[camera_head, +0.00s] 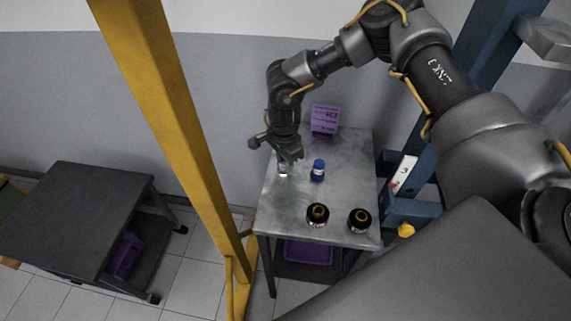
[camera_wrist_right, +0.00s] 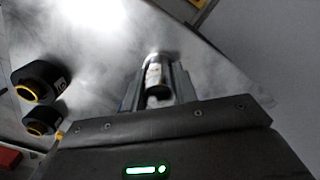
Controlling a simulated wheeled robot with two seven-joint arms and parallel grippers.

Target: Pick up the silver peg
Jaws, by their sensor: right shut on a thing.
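The silver peg (camera_wrist_right: 156,78) is between the fingers of my right gripper (camera_wrist_right: 158,85) in the right wrist view, and the gripper is shut on it. In the head view the right gripper (camera_head: 286,160) reaches down over the left part of the metal table (camera_head: 350,160). Only a small bright bit of the peg (camera_head: 283,170) shows below it there. I cannot tell whether the peg touches the tabletop. My left gripper is not in view.
A blue-capped bottle (camera_head: 318,171) stands just right of the gripper. Two black cylinders with yellow rings (camera_head: 317,214) (camera_head: 359,220) stand near the front edge. A purple box (camera_head: 325,119) is at the back. A yellow post (camera_head: 170,110) rises left of the table.

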